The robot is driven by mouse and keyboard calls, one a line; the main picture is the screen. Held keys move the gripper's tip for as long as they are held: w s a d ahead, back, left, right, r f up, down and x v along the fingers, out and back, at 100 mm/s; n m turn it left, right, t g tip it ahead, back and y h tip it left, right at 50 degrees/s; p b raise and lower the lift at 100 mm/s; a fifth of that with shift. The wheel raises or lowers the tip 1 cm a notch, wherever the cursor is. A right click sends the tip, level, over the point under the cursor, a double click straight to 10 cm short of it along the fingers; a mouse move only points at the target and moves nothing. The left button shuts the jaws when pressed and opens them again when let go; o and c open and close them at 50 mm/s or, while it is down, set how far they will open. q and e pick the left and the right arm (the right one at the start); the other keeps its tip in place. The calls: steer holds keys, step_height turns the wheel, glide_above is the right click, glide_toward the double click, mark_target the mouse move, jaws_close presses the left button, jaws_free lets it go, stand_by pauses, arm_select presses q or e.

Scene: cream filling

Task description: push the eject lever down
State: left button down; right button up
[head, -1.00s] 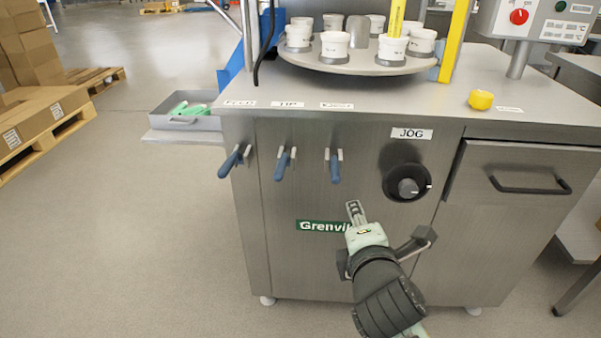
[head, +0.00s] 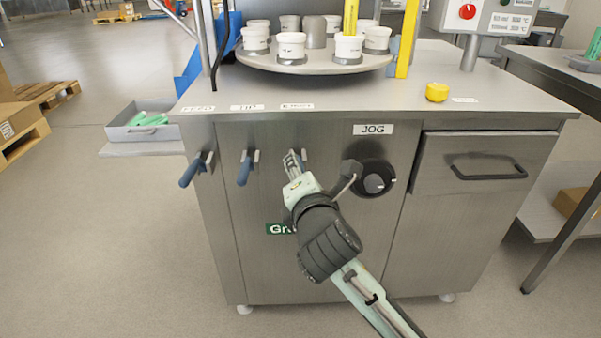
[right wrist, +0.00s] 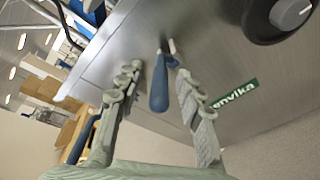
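The eject lever, third from the left under a small label (head: 297,106), is mostly hidden behind my right gripper (head: 294,162) in the head view. In the right wrist view its blue handle (right wrist: 159,86) hangs down from a metal bracket on the cabinet front. My right gripper (right wrist: 158,80) is open there, one finger on each side of the handle. Gaps show between the handle and both fingers, the one to the right finger being narrower. My left gripper is not in view.
Two more blue-handled levers (head: 195,170) (head: 247,168) hang to the left on the steel cabinet (head: 400,250). The black JOG knob (head: 374,178) is close on the right, with a drawer handle (head: 488,172) beyond. A turntable (head: 315,62) with white cups stands above.

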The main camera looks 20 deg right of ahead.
steer(key=shift+c, duration=0.2)
jaws_close()
steer(key=shift+f, duration=0.15)
